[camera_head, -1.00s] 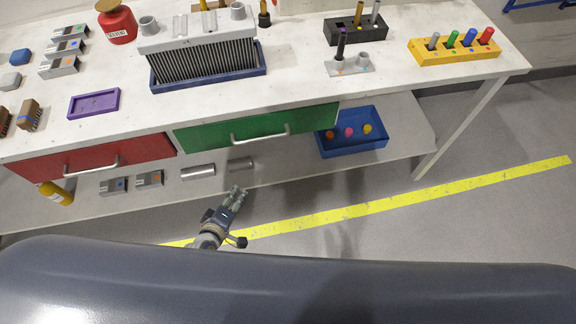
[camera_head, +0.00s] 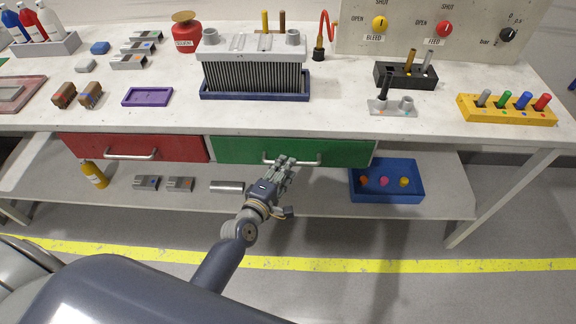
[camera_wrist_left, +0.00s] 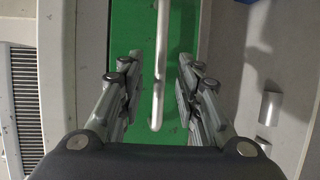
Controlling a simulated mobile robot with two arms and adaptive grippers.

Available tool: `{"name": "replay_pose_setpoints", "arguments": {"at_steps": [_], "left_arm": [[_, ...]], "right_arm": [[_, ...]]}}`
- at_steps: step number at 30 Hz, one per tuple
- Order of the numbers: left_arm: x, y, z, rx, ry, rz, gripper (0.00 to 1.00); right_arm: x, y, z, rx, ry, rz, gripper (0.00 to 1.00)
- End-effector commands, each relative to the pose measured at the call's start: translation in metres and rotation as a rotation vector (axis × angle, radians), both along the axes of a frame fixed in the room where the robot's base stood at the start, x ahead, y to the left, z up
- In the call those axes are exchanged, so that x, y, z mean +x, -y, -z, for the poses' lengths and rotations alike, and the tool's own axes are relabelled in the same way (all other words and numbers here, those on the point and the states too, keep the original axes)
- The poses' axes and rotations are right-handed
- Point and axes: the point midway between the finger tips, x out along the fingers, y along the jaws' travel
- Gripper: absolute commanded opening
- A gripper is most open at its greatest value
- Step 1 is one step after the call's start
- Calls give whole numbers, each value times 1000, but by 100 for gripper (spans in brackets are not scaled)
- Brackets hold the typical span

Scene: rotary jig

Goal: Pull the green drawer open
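The green drawer (camera_head: 340,152) sits shut under the right half of the workbench top. Its pale bar handle (camera_head: 308,162) runs sideways across its front. In the left wrist view the green front (camera_wrist_left: 146,60) fills the middle and the handle (camera_wrist_left: 161,70) stands between my open fingers, apart from both. My left gripper (camera_head: 287,162) is at the left part of the handle in the head view; it also shows in the left wrist view (camera_wrist_left: 158,85). My right gripper is not in view.
A red drawer (camera_head: 185,148) is to the left. The lower shelf holds a blue tray (camera_head: 420,192) with coloured pieces, a metal cylinder (camera_head: 227,187), grey blocks and a yellow bottle (camera_head: 95,175). The bench top (camera_head: 330,118) above carries a finned unit (camera_head: 253,75). Open floor lies in front.

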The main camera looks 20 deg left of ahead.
Motion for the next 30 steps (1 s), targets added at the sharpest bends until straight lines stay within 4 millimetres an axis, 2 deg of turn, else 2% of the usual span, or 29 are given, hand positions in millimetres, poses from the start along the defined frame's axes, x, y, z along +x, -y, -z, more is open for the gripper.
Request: {"name": "replay_pose_setpoints", "arguments": {"at_steps": [6,16,17,20,21,30], "left_arm": [[20,3,4,0,0,0,32],[22,3,5,1,0,0,32],[22,3,5,1,0,0,27],[22,3,5,1,0,0,4],[22,3,5,1,0,0,0],[19,4,5,1,-1,0,0]], "right_arm": [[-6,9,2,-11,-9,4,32],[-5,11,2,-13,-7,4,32],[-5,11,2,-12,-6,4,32],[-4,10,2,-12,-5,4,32],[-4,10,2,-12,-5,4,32],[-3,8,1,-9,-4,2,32]]}}
